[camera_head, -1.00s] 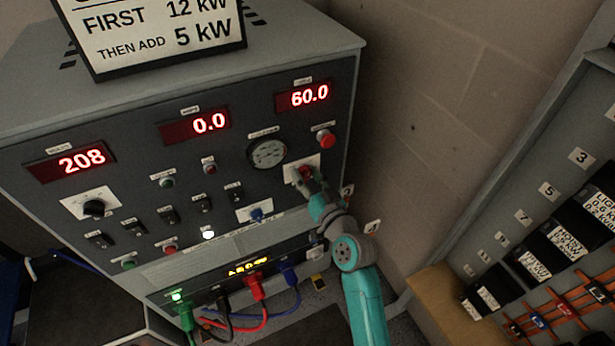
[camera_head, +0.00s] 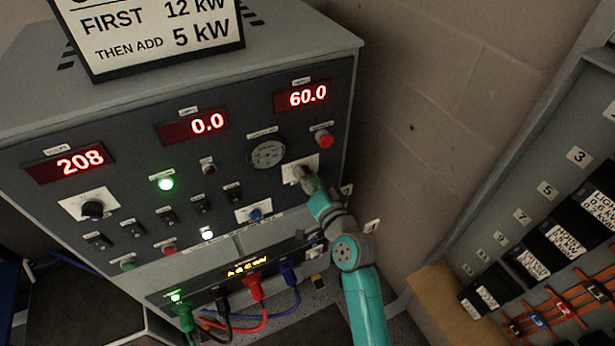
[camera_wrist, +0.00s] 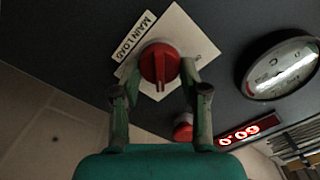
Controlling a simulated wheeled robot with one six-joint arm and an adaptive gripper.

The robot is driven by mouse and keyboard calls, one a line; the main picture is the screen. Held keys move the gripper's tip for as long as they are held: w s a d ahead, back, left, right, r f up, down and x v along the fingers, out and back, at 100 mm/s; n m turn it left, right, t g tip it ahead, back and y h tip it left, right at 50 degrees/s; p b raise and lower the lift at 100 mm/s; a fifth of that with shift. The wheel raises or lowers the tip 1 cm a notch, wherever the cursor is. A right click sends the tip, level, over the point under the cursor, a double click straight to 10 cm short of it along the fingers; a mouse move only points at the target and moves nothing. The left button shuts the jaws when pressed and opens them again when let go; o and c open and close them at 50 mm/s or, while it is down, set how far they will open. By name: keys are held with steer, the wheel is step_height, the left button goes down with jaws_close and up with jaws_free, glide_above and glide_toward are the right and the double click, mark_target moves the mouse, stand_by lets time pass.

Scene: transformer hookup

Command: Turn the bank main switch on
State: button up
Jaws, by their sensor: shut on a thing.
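The main switch is a red round knob (camera_wrist: 160,66) on a white square plate (camera_wrist: 190,30), labelled MAIN LOAD (camera_wrist: 134,50) in the wrist view. My gripper (camera_wrist: 158,80) is shut on the knob, with one finger on each side of it. In the head view my gripper (camera_head: 303,176) covers most of the knob, and a corner of the white plate (camera_head: 312,160) shows on the right side of the grey panel (camera_head: 215,165). A green lamp (camera_head: 166,184) on the panel is lit.
Red displays read 208 (camera_head: 80,163), 0.0 (camera_head: 207,123) and 60.0 (camera_head: 307,96). A red mushroom button (camera_head: 324,139) sits just above the switch, and a round gauge (camera_head: 267,153) is to its left. Coloured cables (camera_head: 255,288) plug in below. A block wall (camera_head: 450,110) stands at right.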

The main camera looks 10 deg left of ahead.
stand_by(0.3)
steer(key=o, duration=1.1)
steer(key=v, duration=1.2)
steer(key=shift+f, duration=0.1)
steer(key=s+d+f+h, duration=0.3)
steer(key=s+d+f, duration=0.2)
steer(key=s+d, duration=0.3)
steer(key=s+d+f+h, duration=0.4)
steer(key=s+d+f, duration=0.15)
steer(key=s, duration=0.55)
steer(key=s+d+r+h, duration=0.1)
steer(key=s+d+r, duration=0.1)
steer(key=s, duration=0.5)
steer(key=s+d+r+n+h, duration=0.1)
steer(key=s+d+r, duration=0.1)
steer(key=s, duration=0.5)
steer(key=s+d+r+n+h, duration=0.1)
steer(key=s+d+r, duration=0.1)
steer(key=s, duration=0.5)
steer(key=shift+r, duration=0.2)
